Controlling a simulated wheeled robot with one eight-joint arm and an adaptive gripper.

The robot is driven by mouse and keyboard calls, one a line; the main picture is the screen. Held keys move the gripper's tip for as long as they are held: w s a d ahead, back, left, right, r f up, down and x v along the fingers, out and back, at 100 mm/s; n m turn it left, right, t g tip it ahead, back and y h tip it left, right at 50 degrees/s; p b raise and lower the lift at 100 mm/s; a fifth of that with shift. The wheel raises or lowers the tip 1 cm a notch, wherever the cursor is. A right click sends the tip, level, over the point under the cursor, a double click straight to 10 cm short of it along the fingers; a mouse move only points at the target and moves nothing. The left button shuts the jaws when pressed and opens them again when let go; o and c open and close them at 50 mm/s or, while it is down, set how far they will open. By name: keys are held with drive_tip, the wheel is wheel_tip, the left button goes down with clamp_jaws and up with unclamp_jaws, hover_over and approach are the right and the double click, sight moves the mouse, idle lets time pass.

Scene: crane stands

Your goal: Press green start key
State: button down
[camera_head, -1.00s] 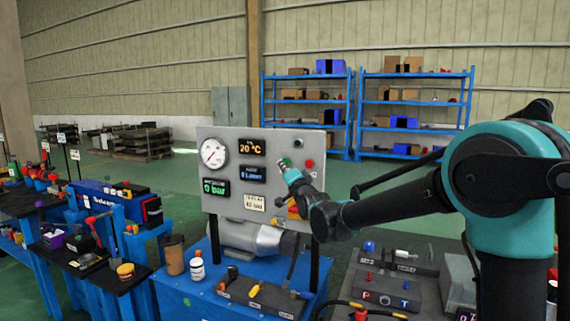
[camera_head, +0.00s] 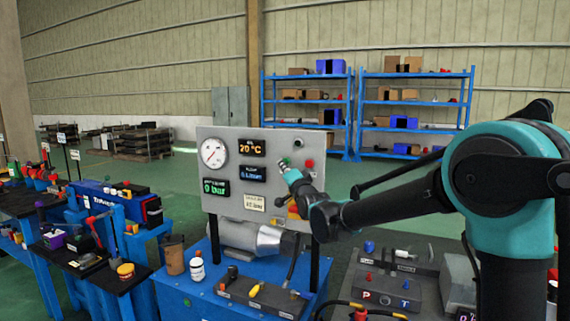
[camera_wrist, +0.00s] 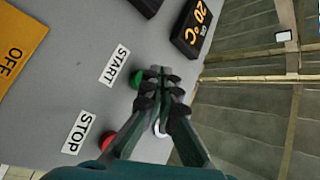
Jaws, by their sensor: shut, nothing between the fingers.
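The green start key (camera_wrist: 137,79) is beside the START label (camera_wrist: 114,66) on the grey panel in the wrist view. It is partly hidden by my gripper (camera_wrist: 161,75), whose fingers are shut and empty with their tips close beside the key. I cannot tell whether they touch it. In the head view my gripper (camera_head: 285,165) is at the upper right part of the panel (camera_head: 226,180), in front of the key area. The red stop key (camera_wrist: 106,141) sits by the STOP label (camera_wrist: 76,132) in the wrist view.
The panel also carries a round gauge (camera_head: 213,153), a temperature display (camera_head: 252,147), a 0 bar display (camera_head: 215,187) and a yellow OFF plate (camera_wrist: 18,52). Blue shelves (camera_head: 351,115) stand well behind.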

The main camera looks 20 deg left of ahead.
drive_tip(key=shift+w, duration=0.2)
drive_tip(key=shift+w, duration=0.25)
drive_tip(key=shift+w+d, duration=0.1)
drive_tip(key=shift+w, duration=0.4)
idle(0.9)
idle(0.3)
drive_tip(key=shift+s, duration=0.95)
drive_tip(key=shift+s+a, duration=0.15)
drive_tip(key=shift+s, duration=1.1)
drive_tip(key=shift+s+a, duration=0.1)
drive_tip(key=shift+s, duration=1.15)
